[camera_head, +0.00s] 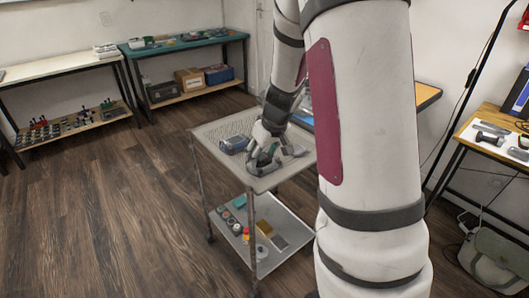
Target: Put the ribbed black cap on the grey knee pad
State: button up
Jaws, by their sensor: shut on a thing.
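My gripper (264,164) is low over the top tray of the grey wheeled cart (215,127), pointing down. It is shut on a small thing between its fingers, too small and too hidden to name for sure. A flat grey piece (295,150) lies on the tray just right of my gripper; I cannot tell whether it is the grey knee pad. I cannot make out the ribbed black cap. My arm hides part of the cart's right side.
A blue and grey device (233,145) lies left of my gripper on the tray. The cart's lower shelf (262,268) holds several small items. Benches with tools stand along the back wall, and another table (470,140) is at right. The floor at left is clear.

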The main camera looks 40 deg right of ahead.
aim_at(265, 151)
jog(key=w+d, duration=0.4)
jog(key=w, duration=0.1)
jog(key=shift+w+d+f, duration=0.15)
jog(key=shift+d+f, duration=0.2)
jog(key=shift+d, duration=0.05)
jog(key=shift+f+b, duration=0.35)
jog(key=shift+f, duration=1.4)
jog(key=shift+f, duration=0.15)
jog(key=o, duration=1)
jog(key=shift+c, duration=0.2)
